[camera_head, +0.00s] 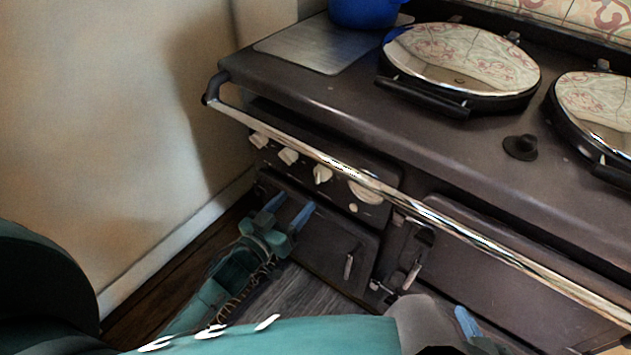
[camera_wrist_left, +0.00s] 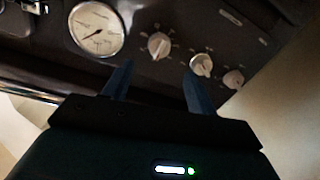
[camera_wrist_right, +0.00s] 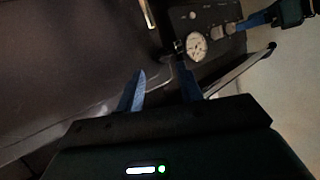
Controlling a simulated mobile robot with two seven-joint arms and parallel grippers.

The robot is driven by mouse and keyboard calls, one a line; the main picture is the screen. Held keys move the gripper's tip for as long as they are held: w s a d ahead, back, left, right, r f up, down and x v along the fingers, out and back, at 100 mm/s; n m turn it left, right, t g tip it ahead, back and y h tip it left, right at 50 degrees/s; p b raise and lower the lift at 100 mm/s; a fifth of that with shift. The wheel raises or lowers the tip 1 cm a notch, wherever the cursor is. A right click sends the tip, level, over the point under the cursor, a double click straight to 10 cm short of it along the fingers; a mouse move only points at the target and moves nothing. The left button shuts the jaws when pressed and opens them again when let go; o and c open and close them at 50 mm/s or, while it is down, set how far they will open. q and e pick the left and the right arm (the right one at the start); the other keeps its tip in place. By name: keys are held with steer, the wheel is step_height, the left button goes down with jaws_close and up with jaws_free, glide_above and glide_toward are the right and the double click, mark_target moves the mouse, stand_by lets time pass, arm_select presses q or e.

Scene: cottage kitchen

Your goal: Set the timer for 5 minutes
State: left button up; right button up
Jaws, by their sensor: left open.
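The stove's control panel holds a round white-faced dial (camera_head: 365,188) and a row of white knobs. The nearest knob to the dial (camera_head: 322,174) is followed leftward by a second knob (camera_head: 288,156) and a third (camera_head: 258,140). I cannot tell which is the timer. My left gripper (camera_head: 287,208) is open and empty, below the knobs. In the left wrist view its fingers (camera_wrist_left: 158,74) point toward the nearest knob (camera_wrist_left: 158,46), apart from it. My right gripper is open and empty in the right wrist view (camera_wrist_right: 160,74); only part shows at the head view's bottom.
A chrome rail (camera_head: 330,163) runs along the stove front above the panel. Oven doors with handles (camera_head: 349,266) lie below. Two round lids (camera_head: 460,58) and a blue pot (camera_head: 362,12) are on top. A wall (camera_head: 120,120) stands close on the left.

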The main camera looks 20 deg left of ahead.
mark_target(317, 179)
arm_select(q)
steer(key=b+x, duration=0.1)
steer(key=x, duration=0.6)
steer(key=shift+w+d, duration=0.15)
steer(key=shift+w, duration=0.2)
steer(key=shift+w+d, duration=0.15)
steer(key=shift+w, duration=0.4)
arm_select(e)
steer(key=shift+s+d, duration=0.2)
steer(key=shift+d, duration=0.05)
arm_select(q)
steer(key=shift+c, duration=0.6)
arm_select(e)
steer(key=shift+r, duration=0.1)
arm_select(q)
steer(key=c, duration=0.9)
steer(key=shift+f+m, duration=0.1)
steer(key=shift+m, duration=2.5)
arm_select(e)
steer(key=shift+w+t, duration=0.15)
steer(key=shift+t, duration=0.15)
arm_select(q)
steer(key=o, duration=1)
